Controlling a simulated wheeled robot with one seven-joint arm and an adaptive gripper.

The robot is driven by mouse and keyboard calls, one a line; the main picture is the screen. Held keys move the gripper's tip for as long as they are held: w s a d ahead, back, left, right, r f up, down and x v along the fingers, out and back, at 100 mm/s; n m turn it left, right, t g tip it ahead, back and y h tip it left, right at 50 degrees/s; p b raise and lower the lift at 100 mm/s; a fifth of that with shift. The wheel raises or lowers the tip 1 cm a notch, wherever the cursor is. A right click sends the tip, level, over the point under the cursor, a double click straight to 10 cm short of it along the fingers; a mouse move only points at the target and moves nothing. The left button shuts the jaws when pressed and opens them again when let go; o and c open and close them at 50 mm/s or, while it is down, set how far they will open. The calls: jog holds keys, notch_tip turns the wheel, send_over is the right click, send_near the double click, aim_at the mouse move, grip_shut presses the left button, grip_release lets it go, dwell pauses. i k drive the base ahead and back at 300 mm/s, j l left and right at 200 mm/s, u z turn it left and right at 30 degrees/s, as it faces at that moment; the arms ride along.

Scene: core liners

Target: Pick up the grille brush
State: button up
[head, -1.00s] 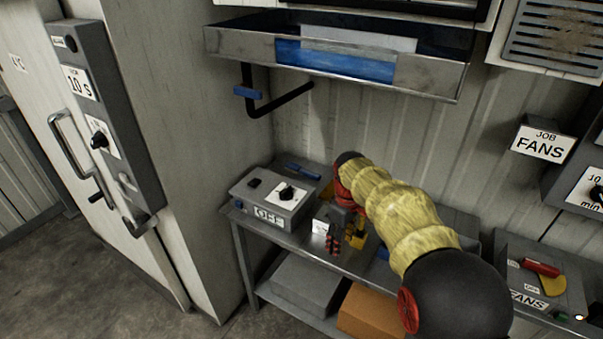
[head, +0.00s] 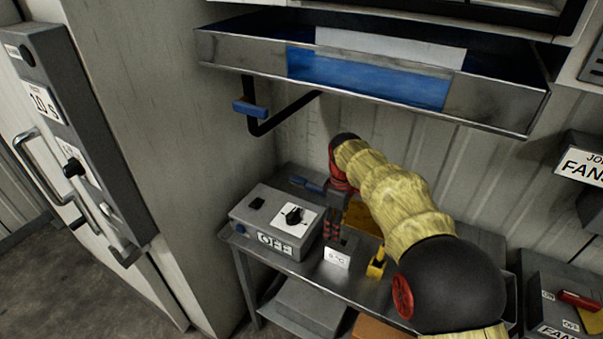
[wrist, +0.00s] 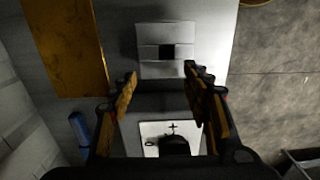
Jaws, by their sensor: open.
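I cannot pick out the grille brush for certain. A blue handle-like piece (head: 308,185) lies behind the grey OFF box (head: 268,228); a blue cylinder (wrist: 82,130) shows beside the left finger in the wrist view. My gripper (head: 332,228) points down over the bench, right of the OFF box. In the wrist view my gripper (wrist: 160,80) is open and empty, above a small grey block with a dark slot (wrist: 165,26) and a white dial plate (wrist: 148,128).
A steel trough (head: 240,52) overhangs at the back, with a blue-gripped crank (head: 250,108). A FANS box (head: 560,310) stands right. A tall cabinet (head: 150,80) stands left.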

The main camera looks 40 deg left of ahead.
aim_at(296, 180)
jog(key=i+j, duration=0.2)
jog(key=j, duration=0.2)
jog(key=i+j, duration=0.2)
jog(key=j, duration=0.15)
jog(key=i+j, duration=0.2)
jog(key=j, duration=0.2)
